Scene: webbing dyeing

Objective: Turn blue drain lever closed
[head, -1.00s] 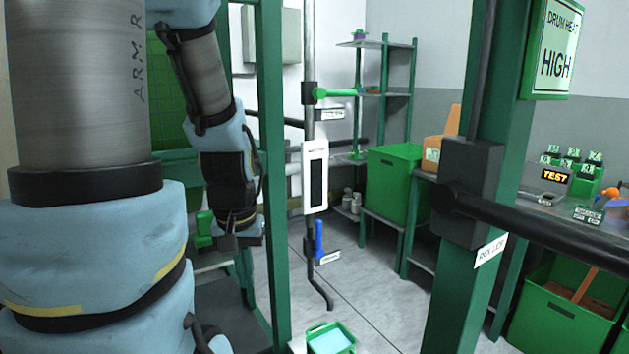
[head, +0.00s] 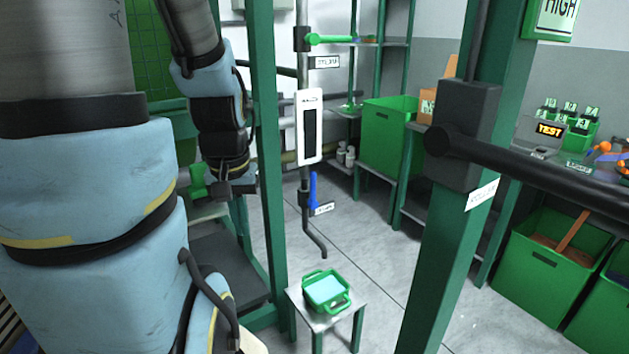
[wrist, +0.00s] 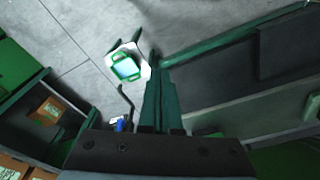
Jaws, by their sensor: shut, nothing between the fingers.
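The blue drain lever (head: 313,188) stands upright beside the lower part of a vertical pipe, just above its label (head: 324,208). In the wrist view the blue lever (wrist: 120,125) is a small patch low and left of centre, partly hidden by my gripper's dark body. My gripper (head: 243,188) is left of the lever in the head view, apart from it, and a green post stands between them in the picture. It is shut and empty.
A green tray of pale blue liquid (head: 326,290) sits on a small stool (head: 299,296) below the pipe's bent spout (head: 319,245). A green lever (head: 335,39) is higher on the pipe. Green posts (head: 268,150) and a dark roller bar (head: 540,175) flank the opening. Floor is clear behind.

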